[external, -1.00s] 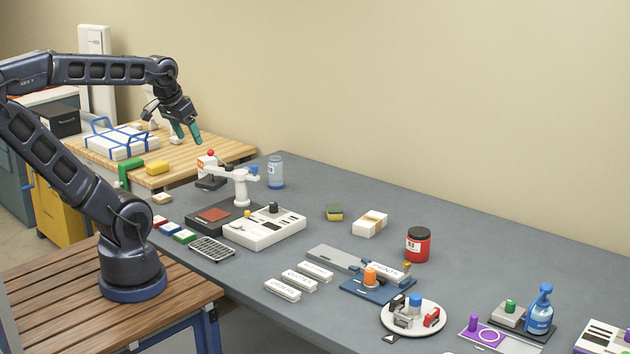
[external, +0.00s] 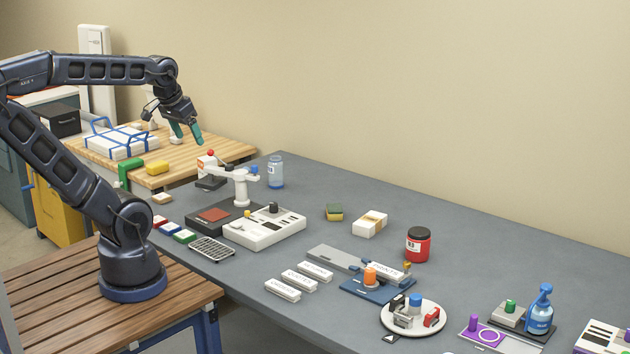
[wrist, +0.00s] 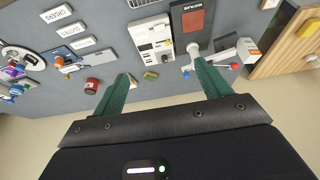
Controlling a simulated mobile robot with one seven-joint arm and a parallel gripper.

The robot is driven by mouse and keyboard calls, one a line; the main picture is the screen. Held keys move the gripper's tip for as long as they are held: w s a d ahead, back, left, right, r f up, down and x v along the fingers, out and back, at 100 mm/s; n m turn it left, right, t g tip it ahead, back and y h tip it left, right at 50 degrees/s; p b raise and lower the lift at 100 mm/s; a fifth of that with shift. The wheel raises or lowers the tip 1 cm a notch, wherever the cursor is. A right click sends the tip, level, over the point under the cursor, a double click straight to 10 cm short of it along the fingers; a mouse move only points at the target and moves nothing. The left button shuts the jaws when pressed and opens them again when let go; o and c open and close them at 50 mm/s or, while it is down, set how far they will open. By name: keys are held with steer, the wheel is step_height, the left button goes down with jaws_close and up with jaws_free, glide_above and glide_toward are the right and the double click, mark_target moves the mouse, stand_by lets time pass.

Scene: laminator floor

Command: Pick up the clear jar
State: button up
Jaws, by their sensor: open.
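The clear jar (external: 276,172) is a see-through, bluish container standing upright near the back left edge of the grey table in the external view. My gripper (external: 187,132) is high above the wooden table, left of the jar and well apart from it. Its teal fingers are spread open with nothing between them. In the wrist view my gripper (wrist: 162,76) also shows open and empty. I cannot make out the jar in the wrist view; a finger may hide it.
A white stand with an arm (external: 241,186) is just left of the jar. A white-and-grey device (external: 265,230) lies in front. A sponge (external: 334,212), a white box (external: 370,223) and a red jar (external: 418,245) stand to the right. The table around the jar's right side is clear.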

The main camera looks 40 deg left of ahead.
steer(key=n+g+h, duration=0.1)
steer(key=n+h, duration=0.1)
steer(key=n, duration=2.7)
glide_above(273, 158)
steer(key=s, duration=0.3)
steer(key=f, duration=2.1)
steer(key=shift+s+d+f, duration=0.15)
steer(key=shift+d+f, duration=0.2)
steer(key=shift+h, duration=0.3)
steer(key=x, duration=0.5)
steer(key=shift+f, duration=0.2)
steer(key=shift+a+x, duration=0.15)
steer(key=shift+x, duration=1.1)
steer(key=shift+a+x, duration=0.15)
steer(key=shift+x, duration=1.15)
steer(key=c, duration=1.1)
